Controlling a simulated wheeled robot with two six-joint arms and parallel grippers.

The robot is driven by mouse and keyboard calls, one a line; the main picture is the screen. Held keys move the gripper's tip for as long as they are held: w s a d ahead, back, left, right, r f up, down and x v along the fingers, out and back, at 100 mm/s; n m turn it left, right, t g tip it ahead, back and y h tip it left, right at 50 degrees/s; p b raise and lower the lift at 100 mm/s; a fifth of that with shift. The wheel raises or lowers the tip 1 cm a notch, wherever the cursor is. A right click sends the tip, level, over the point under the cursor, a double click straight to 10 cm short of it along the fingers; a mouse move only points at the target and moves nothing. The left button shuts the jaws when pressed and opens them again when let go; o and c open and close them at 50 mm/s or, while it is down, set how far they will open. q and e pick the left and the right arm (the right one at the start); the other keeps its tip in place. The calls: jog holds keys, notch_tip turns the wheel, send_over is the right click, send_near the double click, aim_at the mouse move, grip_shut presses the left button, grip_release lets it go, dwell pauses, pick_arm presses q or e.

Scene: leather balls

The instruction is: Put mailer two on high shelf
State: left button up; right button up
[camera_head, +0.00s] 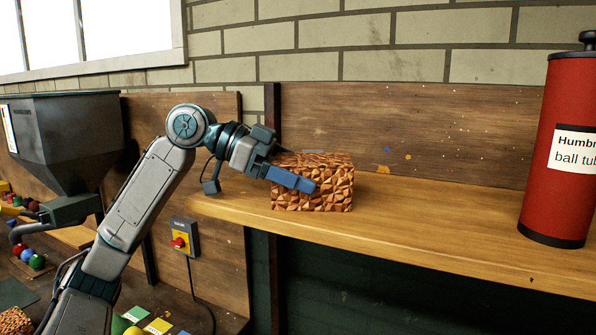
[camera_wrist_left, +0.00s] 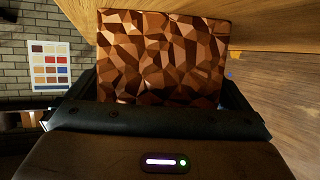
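A brown mailer with a faceted, copper-like surface (camera_head: 313,191) is at the left part of the high wooden shelf (camera_head: 430,218). Its underside appears to be on or just over the board; I cannot tell a gap. My left gripper (camera_head: 305,180) reaches it from the left, with one blue finger along its front face. The other finger is hidden behind it. In the left wrist view the mailer (camera_wrist_left: 165,55) fills the space between the fingers, which lie close to both sides. No label tells which mailer it is. My right gripper is not in view.
A red ball tube (camera_head: 560,150) stands at the shelf's right; the board between is clear. Another brown faceted block (camera_head: 15,321) is at the lower left. A dark hopper (camera_head: 68,140) and a switch box with a red knob (camera_head: 181,240) are left of the shelf.

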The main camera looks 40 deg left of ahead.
aim_at(274, 161)
pick_arm(q)
jog(key=shift+w+d+r, duration=0.1)
jog(key=shift+d, duration=0.15)
jog(key=shift+r, duration=0.2)
jog(key=b+v, duration=0.2)
jog(key=v, duration=0.1)
jog(key=b+v, duration=0.1)
jog(key=shift+s+a+f, duration=0.2)
jog(key=shift+a+f, duration=0.05)
jog(key=shift+a, duration=0.15)
jog(key=b+v, duration=0.1)
jog(key=v, duration=0.5)
jog(key=shift+s+r+b, duration=0.1)
jog(key=shift+r+b, duration=0.2)
jog(key=shift+s+a+r, duration=0.3)
jog(key=shift+a, duration=0.15)
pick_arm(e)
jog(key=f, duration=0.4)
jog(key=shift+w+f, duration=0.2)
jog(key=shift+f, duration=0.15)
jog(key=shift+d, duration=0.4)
